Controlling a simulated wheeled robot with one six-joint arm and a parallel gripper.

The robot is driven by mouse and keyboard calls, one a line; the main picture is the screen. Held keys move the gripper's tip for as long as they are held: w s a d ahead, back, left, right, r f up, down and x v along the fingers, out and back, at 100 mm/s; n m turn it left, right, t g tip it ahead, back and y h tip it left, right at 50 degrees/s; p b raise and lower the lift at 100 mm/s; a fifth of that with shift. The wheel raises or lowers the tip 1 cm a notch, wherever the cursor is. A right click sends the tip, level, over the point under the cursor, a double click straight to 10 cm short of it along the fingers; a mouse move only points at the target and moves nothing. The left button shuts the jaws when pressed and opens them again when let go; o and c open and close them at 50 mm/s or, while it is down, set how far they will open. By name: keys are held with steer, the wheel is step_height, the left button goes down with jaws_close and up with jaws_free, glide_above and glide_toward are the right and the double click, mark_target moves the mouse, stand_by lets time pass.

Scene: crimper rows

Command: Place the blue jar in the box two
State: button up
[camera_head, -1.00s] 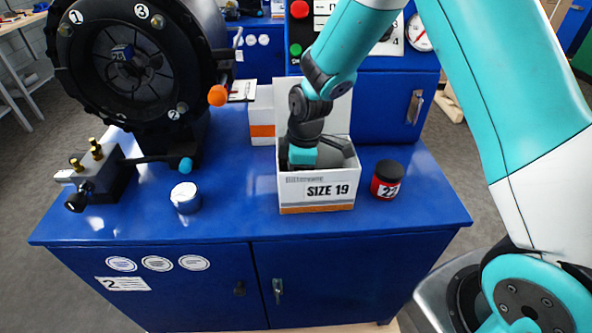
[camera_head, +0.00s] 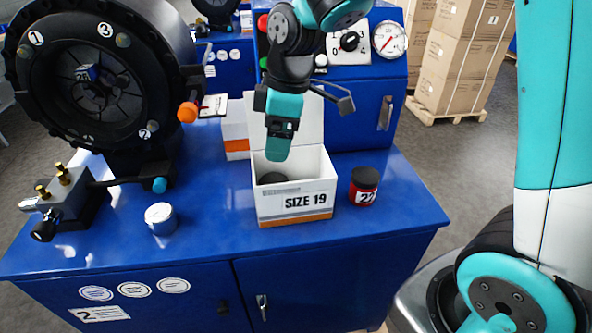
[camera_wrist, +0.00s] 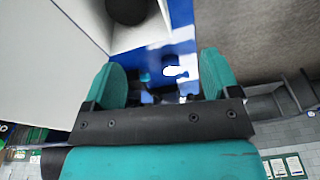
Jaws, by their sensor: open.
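The open white box (camera_head: 296,205) marked SIZE 19 stands on the blue bench, whose door carries a 2. A round black lid (camera_head: 272,178) shows inside the box, and it also shows at the top of the wrist view (camera_wrist: 126,10). The body under that lid is hidden by the box walls, so I cannot tell its colour. My gripper (camera_head: 280,140) is above the box, pointing down. In the wrist view its two teal fingers (camera_wrist: 162,78) are spread apart with nothing between them.
A red jar (camera_head: 363,187) with a black lid and number 22 stands right of the box. A small pale-topped round can (camera_head: 161,218) stands to the left. The large black crimper (camera_head: 95,80) fills the left. The bench front is clear.

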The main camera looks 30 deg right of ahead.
steer(key=s+a+r+m+y, duration=0.1)
steer(key=s+a+r+m, duration=0.1)
steer(key=s, duration=0.8)
steer(key=s+a+r+m+y, duration=0.1)
steer(key=s+a+r+m, duration=0.1)
steer(key=s, duration=0.8)
steer(key=shift+a+r+m, duration=0.2)
steer(key=shift+r+m, duration=0.25)
steer(key=shift+m, duration=0.55)
